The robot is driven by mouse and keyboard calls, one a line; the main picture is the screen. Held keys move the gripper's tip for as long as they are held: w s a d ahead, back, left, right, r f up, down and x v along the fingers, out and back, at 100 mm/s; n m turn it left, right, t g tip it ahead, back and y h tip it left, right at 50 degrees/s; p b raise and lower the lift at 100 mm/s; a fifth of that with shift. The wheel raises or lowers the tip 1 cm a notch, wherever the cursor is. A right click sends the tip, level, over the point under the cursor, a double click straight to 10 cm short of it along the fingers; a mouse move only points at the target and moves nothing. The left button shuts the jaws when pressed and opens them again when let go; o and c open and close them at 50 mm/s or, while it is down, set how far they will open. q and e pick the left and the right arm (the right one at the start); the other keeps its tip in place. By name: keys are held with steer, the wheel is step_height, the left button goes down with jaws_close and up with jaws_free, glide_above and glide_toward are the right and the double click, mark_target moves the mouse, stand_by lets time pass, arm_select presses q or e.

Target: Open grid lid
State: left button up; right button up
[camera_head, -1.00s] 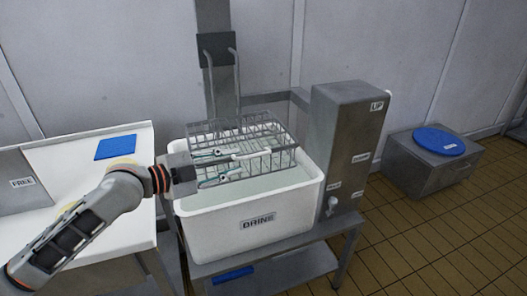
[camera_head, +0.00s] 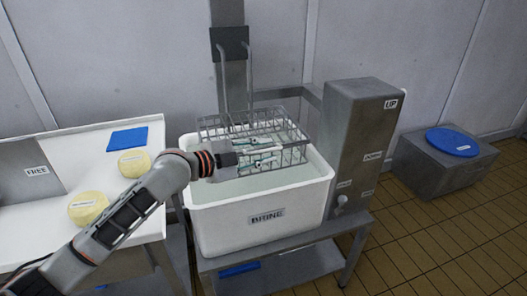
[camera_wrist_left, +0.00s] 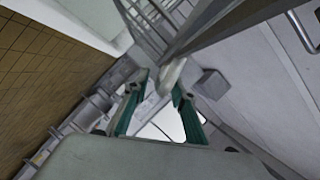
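The wire grid basket (camera_head: 290,128) hangs partly over the white brine tub (camera_head: 315,208), with its grid lid (camera_head: 240,121) lying flat across the top. My left gripper (camera_head: 279,152) reaches in from the left at the basket's front side. Its two green-sided fingers are apart in the left wrist view (camera_wrist_left: 160,82). A pale bar end shows close to the right fingertip there, and wire bars (camera_wrist_left: 150,25) rise just beyond. I cannot tell whether the fingers touch the lid. My right gripper is not in view.
A steel housing (camera_head: 350,140) with labels and a tap stands right of the tub. A steel post (camera_head: 233,85) rises behind the basket. Two cheese wheels (camera_head: 88,208) and a blue mat (camera_head: 127,139) lie on the white table at left. A blue disc (camera_head: 452,142) tops a low steel box.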

arm_select(q)
jaws_close()
steer(key=shift+r, duration=0.1)
